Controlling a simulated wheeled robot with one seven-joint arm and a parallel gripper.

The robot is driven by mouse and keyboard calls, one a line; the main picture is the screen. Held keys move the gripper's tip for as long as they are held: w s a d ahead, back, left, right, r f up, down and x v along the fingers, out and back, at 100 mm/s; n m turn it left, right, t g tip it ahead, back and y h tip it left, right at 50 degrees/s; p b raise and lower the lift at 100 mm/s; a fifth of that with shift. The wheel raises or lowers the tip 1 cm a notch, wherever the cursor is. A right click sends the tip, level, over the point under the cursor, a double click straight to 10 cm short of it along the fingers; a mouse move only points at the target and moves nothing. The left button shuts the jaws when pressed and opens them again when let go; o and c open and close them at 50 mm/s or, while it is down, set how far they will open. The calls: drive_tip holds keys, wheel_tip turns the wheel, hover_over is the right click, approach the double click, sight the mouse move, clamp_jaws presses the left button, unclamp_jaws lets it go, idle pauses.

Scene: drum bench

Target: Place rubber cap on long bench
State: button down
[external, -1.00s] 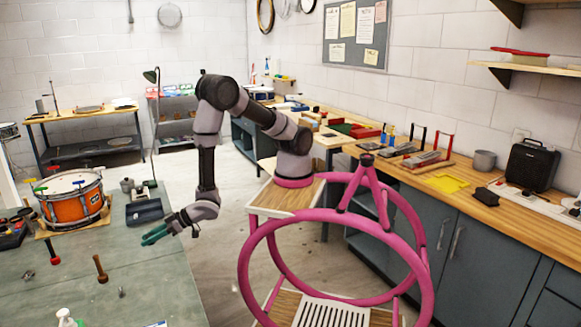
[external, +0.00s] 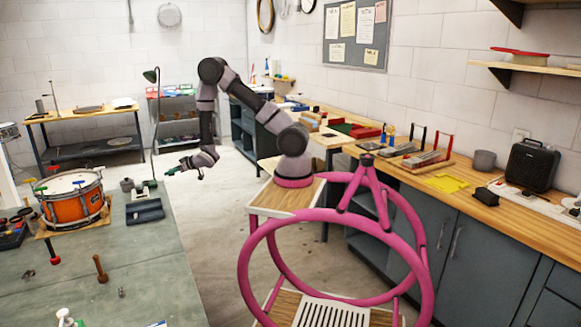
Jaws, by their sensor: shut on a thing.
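My gripper (external: 173,170) is in mid-air, beyond the right edge of the green-topped table in the picture. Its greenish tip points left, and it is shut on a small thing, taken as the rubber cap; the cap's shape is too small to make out. A long wood-topped bench (external: 505,215) with grey cabinets runs along the right wall. My gripper is well to the left of this bench, apart from it.
The green-topped table (external: 150,275) holds an orange drum (external: 76,205), a dark tray (external: 145,211) and a wooden peg (external: 101,269). Open floor lies between.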

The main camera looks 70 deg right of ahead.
drive_tip(key=d+m+h, duration=0.1)
drive_tip(key=d, duration=0.8)
drive_tip(key=s+a+n+y, duration=0.1)
drive_tip(key=a+n+y, duration=0.1)
drive_tip(key=a, duration=1.6)
drive_tip(key=n+g+y, duration=0.3)
drive_tip(key=n+y, duration=0.2)
drive_tip(key=y, duration=0.1)
hover_over(157, 267)
wheel_tip(157, 267, down, 4)
drive_tip(key=shift+f, duration=0.1)
wheel_tip(157, 267, down, 9)
drive_tip(key=shift+f, duration=0.2)
drive_tip(key=shift+f, duration=0.15)
drive_tip(key=c, duration=0.6)
unclamp_jaws()
